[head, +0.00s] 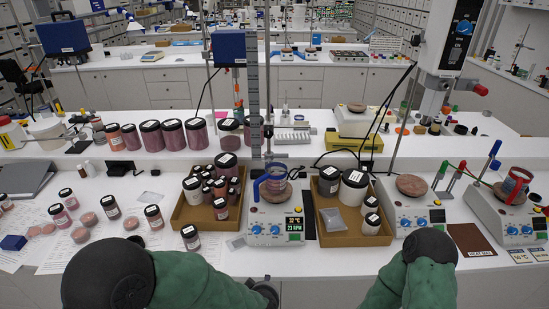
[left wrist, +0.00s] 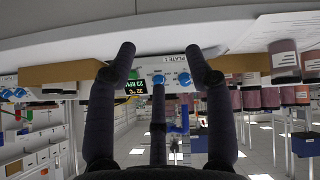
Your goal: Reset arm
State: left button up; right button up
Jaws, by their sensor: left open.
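My left gripper (left wrist: 160,62) shows in the left wrist view with its dark fingers spread apart and nothing between them. Behind the fingers is the front panel of a hotplate (left wrist: 146,76) with blue knobs and a lit display; this view is upside down. In the head view the green sleeve of my left arm comes in at the bottom left and that of my right arm at the bottom right. Both arms are low, in front of the bench. My right gripper is out of view.
On the bench (head: 140,258) stand a hotplate (head: 275,217) with a blue-handled beaker (head: 272,180), a left cardboard tray (head: 186,222) of jars, and a right tray (head: 345,240). Loose jars (head: 153,217) and papers lie left. More hotplates (head: 417,213) stand right.

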pick_arm(q)
jog(key=s+a+f+g+h+b, duration=0.1)
jog(key=s+a+f+g+b, duration=0.1)
jog(key=s+f, duration=0.3)
jog(key=s+a+f+m+g+h+b, duration=0.1)
jog(key=s+f, duration=0.5)
jog(key=f, duration=0.7)
jog(key=s+a+f+g+h+b, duration=0.1)
jog(key=s+a+f+g+b, duration=0.2)
jog(key=f, duration=0.6)
jog(key=s+a+g, duration=0.1)
jog(key=s, duration=0.1)
jog(key=shift+s+f+m+g+h, duration=0.25)
jog(key=shift+s+m+g+h, duration=0.05)
jog(key=shift+h, duration=0.1)
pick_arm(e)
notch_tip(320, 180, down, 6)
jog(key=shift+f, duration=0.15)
pick_arm(q)
jog(key=shift+a, duration=0.15)
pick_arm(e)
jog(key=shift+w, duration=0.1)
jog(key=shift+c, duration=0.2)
